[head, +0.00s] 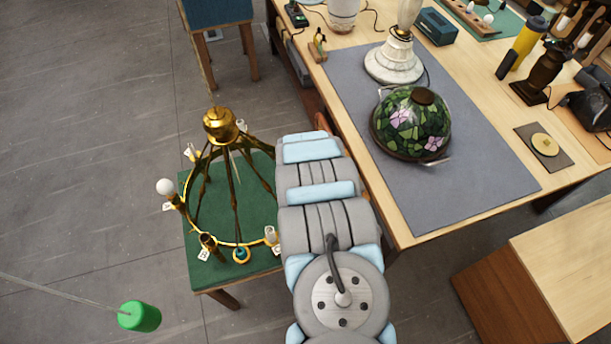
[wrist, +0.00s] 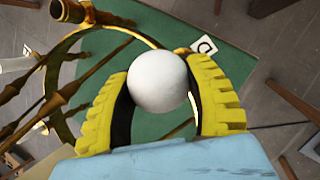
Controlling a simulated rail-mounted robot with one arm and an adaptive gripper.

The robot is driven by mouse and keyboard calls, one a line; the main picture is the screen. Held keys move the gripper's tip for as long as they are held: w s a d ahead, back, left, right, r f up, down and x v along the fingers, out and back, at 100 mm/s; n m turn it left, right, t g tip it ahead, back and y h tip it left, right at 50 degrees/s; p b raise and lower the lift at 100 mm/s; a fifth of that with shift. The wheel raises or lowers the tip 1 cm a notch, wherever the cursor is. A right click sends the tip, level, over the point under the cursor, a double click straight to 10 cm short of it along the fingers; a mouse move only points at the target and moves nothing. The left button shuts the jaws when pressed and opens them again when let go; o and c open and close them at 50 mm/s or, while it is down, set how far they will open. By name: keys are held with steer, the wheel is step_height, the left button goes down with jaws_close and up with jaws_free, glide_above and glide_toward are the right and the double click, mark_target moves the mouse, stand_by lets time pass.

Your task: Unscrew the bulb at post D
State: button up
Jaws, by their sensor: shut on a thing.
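In the wrist view a round white bulb (wrist: 158,82) sits between the two yellow ribbed fingers of my gripper (wrist: 160,92). The fingers are shut on it, one on each side. The bulb hides its own base, so I cannot tell whether it is still in a socket. A white letter tag (wrist: 204,46), turned and perhaps reading D, lies just beyond it. The brass chandelier (head: 207,238) stands on a green-topped table (head: 208,277) in the head view. There my arm hides my gripper and the held bulb. Another white bulb (head: 165,186) sits on the chandelier's left side.
Brass chandelier arms (wrist: 72,88) and an empty-looking brass socket (wrist: 70,11) are close on the left in the wrist view. A workbench with a stained-glass shade (head: 411,123) stands right of my arm. A green cylinder (head: 139,316) on a cord is at lower left.

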steer(key=shift+d+n, duration=0.15)
steer(key=shift+n, duration=0.15)
steer(key=shift+r+p, duration=0.15)
steer(key=shift+p, duration=0.55)
steer(key=shift+n+y+p, duration=0.3)
steer(key=shift+p, duration=0.4)
steer(key=shift+n+p, duration=0.3)
steer(key=shift+p, duration=0.8)
steer(key=shift+d+f+n+y+b, duration=0.1)
steer(key=shift+f+n+y+b, duration=0.2)
steer(key=shift+b, duration=0.15)
steer(key=shift+n+b, duration=0.4)
steer(key=shift+b, duration=0.05)
steer(key=shift+n+y+b, duration=0.3)
steer(key=shift+n, duration=0.1)
steer(key=shift+a+r, duration=0.1)
steer(key=shift+a, duration=0.1)
